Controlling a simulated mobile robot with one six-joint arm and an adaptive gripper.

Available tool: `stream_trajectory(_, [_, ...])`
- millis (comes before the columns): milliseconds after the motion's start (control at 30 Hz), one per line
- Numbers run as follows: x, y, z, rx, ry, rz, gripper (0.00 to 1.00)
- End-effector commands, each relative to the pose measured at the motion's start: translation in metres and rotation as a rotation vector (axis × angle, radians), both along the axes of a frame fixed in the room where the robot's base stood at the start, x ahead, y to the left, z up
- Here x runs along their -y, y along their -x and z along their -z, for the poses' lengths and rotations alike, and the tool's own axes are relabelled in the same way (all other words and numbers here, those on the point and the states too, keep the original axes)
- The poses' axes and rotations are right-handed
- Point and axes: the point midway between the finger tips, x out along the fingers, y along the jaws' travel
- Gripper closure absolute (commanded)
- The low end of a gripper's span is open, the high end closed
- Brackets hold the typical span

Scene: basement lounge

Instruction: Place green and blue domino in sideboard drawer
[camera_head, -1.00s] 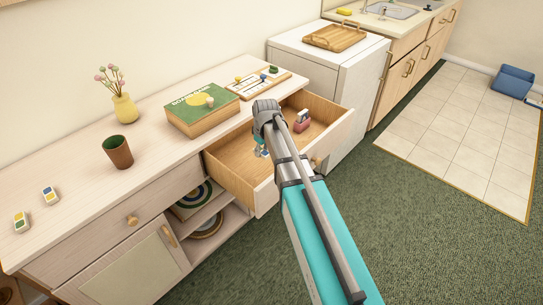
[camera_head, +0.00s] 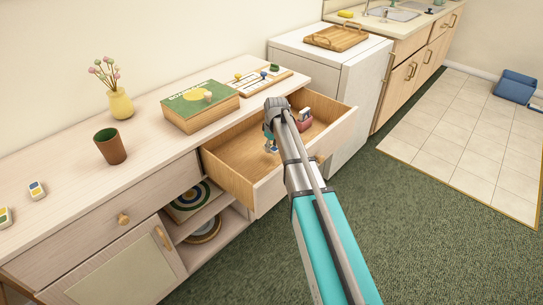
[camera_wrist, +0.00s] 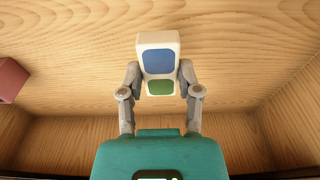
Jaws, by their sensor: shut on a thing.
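The green and blue domino (camera_wrist: 158,42) is a white block with a blue and a green patch, seen in the wrist view between my fingertips. My gripper (camera_wrist: 158,80) is shut on it. The sideboard drawer (camera_head: 228,163) is pulled open, and my gripper (camera_head: 271,147) is over or inside it in the head view. In the wrist view the drawer's wooden floor (camera_wrist: 70,50) fills the background beyond the domino. I cannot tell whether the domino touches the floor. My arm hides part of the drawer.
A reddish object (camera_head: 304,121) lies in the drawer's right part; its edge shows in the wrist view (camera_wrist: 12,80).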

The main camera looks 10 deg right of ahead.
Motion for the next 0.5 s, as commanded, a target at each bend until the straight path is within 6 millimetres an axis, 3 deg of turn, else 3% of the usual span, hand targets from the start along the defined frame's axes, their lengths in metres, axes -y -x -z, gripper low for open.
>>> stream_trajectory(500, [0.0040,-0.0058,0.0093,0.000,0.000,0.001,0.94])
